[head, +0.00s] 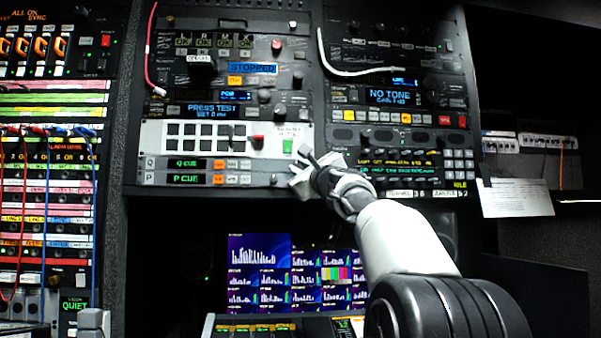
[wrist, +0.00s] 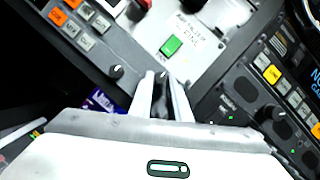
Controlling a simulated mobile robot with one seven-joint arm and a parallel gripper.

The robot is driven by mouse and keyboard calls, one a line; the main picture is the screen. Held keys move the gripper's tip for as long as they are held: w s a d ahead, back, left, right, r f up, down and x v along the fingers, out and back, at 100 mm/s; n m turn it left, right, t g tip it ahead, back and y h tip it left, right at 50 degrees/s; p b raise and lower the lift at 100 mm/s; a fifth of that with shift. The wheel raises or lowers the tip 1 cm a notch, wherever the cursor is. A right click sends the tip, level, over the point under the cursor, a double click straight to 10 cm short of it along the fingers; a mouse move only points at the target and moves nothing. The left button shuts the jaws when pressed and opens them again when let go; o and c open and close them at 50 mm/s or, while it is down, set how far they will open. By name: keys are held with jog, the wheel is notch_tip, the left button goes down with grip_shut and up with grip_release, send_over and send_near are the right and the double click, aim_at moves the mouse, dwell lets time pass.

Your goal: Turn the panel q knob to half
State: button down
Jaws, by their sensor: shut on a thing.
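The Q panel is the strip with the green "Q CUE" display (head: 190,163), just above the matching "P CUE" strip (head: 190,179). In the wrist view the q knob (wrist: 162,82) is a dark knob with a pale pointer mark, at the right end of the upper strip. My gripper (wrist: 164,88) has one finger on each side of the knob and is shut on it. The fingers hide the knob's sides, so its exact angle is hard to read. In the head view my gripper (head: 298,172) covers that end of the strip.
The P strip's knob (wrist: 116,71) sits close to the left finger in the wrist view. A lit green button (wrist: 171,45) and a red control (head: 257,141) are on the white panel just above. A monitor wall (head: 290,272) lies below.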

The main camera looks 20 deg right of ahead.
jog(key=shift+r, duration=0.15)
jog(key=c, duration=1.7)
grip_release()
jog(key=shift+o, duration=0.2)
